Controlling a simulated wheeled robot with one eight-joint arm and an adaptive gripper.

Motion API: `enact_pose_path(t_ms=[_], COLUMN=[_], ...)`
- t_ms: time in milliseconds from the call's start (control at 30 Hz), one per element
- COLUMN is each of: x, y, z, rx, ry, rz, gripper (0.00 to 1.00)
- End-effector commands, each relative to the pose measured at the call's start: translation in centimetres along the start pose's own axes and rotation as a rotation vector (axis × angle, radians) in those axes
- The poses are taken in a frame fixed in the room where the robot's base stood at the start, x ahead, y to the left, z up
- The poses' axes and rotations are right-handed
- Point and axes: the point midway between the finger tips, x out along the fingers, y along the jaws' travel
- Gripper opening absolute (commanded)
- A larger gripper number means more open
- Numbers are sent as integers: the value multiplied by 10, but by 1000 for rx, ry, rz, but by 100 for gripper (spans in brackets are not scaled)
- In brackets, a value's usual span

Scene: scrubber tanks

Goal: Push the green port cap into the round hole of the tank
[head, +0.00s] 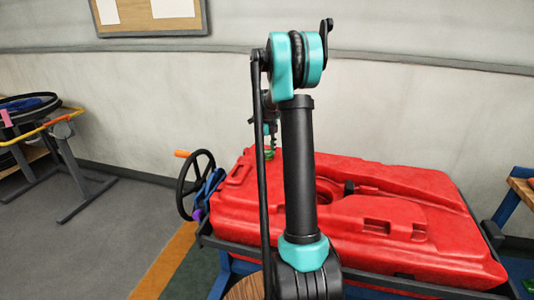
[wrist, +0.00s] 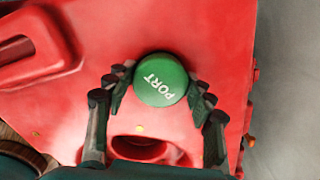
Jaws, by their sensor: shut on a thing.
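The red tank (head: 345,222) lies on a blue-framed stand; its red top also fills much of the wrist view (wrist: 100,35). My gripper (wrist: 159,90) is shut on the green port cap (wrist: 160,79), a round disc marked PORT, with one finger on each side. In the head view the cap (head: 269,153) shows small below my gripper, at the tank's far left part. A dark-edged opening (head: 325,191) in the tank's middle is partly behind my arm.
A black handwheel (head: 194,186) with an orange knob stands at the tank's left end. A cart (head: 62,135) stands at far left, and a wooden-topped bench (head: 522,190) at the right edge. Grey floor between cart and tank is clear.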

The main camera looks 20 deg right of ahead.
Motion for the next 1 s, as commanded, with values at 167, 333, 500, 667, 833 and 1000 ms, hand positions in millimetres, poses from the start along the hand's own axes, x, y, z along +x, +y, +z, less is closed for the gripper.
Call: enact_pose_path(t_ms=[167, 333, 500, 667, 833, 1000], x=[6, 8, 10, 12, 14, 16], y=[2, 2, 2, 1, 1, 1], z=[-2, -2, -2, -2, -2, -2], rx=[1, 1, 1, 1, 1, 1], ry=[5, 6, 6, 5, 4, 3], rz=[5, 5, 5, 4, 3, 2], gripper=[18, 22, 25, 24, 25, 26])
